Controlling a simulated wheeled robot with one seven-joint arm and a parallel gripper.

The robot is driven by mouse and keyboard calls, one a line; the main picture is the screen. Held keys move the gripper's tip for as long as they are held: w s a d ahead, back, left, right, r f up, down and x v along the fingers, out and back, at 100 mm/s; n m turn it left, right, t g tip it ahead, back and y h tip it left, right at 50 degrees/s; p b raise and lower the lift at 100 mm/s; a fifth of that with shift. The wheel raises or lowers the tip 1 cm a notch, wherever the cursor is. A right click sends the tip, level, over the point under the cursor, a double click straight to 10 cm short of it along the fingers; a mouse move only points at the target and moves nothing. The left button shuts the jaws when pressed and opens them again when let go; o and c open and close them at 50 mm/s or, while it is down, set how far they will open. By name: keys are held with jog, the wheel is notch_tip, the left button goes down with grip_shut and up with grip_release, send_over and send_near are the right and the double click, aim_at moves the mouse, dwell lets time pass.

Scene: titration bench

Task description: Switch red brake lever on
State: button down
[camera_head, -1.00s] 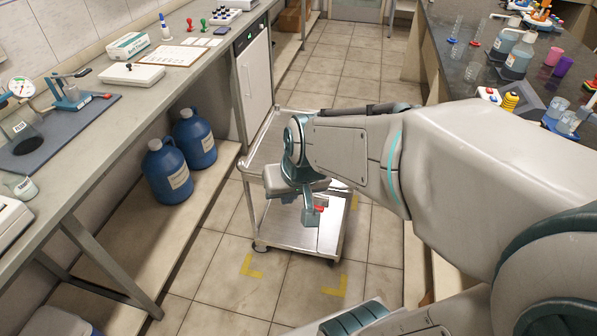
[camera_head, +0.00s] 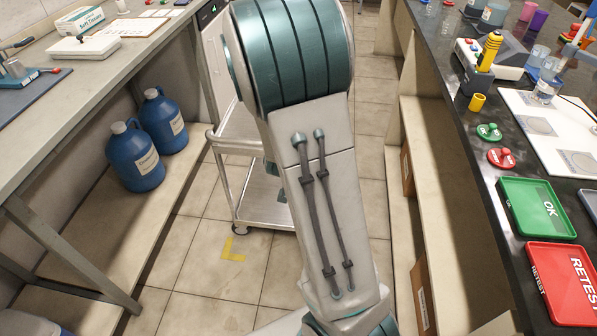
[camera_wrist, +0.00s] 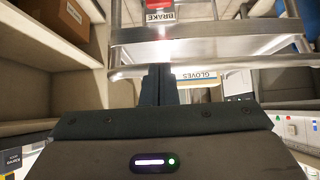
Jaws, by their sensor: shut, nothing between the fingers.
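The red brake lever (camera_wrist: 158,4) is cut off at the top edge of the wrist view. It sits just above a white label (camera_wrist: 160,16) reading BRAKE, mounted at the cart's rail. My gripper (camera_wrist: 157,68) is shut and empty, pointing towards the cart. Its fingertips appear below the lever and label in the picture, near the lower metal rail; I cannot tell whether they touch it. The metal cart (camera_head: 225,140) stands in the aisle in the head view, partly behind my arm. My arm hides the lever and gripper there.
The left bench (camera_head: 85,85) has blue jugs (camera_head: 135,160) on its lower shelf. The right dark bench (camera_head: 470,125) holds a green OK tray (camera_head: 537,208) and a red RETEST tray (camera_head: 565,285). A cardboard box (camera_wrist: 62,15) is on a shelf at left in the wrist view.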

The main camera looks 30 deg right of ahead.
jog(key=shift+f, duration=0.1)
jog(key=b+x, duration=0.3)
jog(key=x, duration=0.6)
jog(key=shift+s+d, duration=0.1)
jog(key=f, duration=0.2)
jog(key=f+b, duration=0.1)
jog(key=shift+s+a, duration=0.3)
jog(key=shift+s+a+f, duration=0.15)
jog(key=shift+s+f, duration=0.05)
jog(key=shift+f, duration=0.25)
jog(key=shift+f+b, duration=0.15)
jog(key=shift+b, duration=0.25)
